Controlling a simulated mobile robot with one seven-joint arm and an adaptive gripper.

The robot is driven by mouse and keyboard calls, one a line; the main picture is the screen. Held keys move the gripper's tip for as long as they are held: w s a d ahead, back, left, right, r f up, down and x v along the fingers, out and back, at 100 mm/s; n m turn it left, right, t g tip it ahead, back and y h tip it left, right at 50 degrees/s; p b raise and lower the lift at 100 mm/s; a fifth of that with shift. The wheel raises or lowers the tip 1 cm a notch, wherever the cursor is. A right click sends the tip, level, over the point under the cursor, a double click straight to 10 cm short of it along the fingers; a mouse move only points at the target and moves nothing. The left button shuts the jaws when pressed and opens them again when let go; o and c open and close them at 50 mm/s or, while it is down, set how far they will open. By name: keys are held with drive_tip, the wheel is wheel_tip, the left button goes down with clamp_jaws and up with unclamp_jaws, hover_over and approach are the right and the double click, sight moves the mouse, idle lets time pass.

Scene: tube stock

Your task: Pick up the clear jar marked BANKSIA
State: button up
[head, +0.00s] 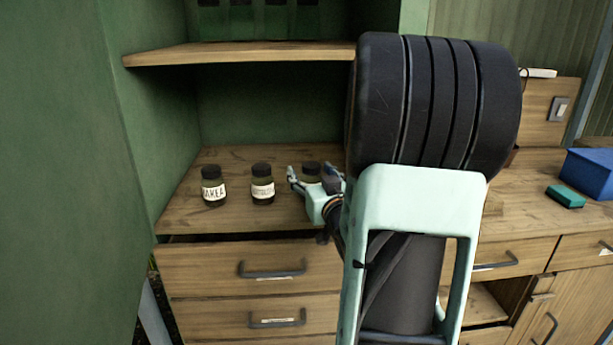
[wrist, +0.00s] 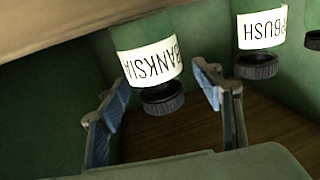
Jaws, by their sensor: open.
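The clear jar marked BANKSIA (wrist: 150,62) shows upside down in the wrist view, with a white label and a black lid. In the head view it appears to be the rightmost of the three jars (head: 311,168), standing upright on the wooden counter and partly hidden behind my gripper. My gripper (head: 312,178) is open in front of this jar. In the wrist view its two fingers (wrist: 157,98) stand on either side of the jar's lid, with gaps on both sides. I cannot tell how deep the jar sits between them.
A jar with a label ending in BUSH (wrist: 262,30) stands beside it, in the middle of the row (head: 262,185). A jar reading AKEA (head: 213,187) stands at the left. A shelf (head: 240,54) hangs above. Drawers (head: 250,265) lie below the counter's front edge.

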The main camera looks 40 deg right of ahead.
drive_tip(key=shift+s, duration=0.1)
drive_tip(key=shift+c, duration=0.6)
drive_tip(key=c, duration=1.3)
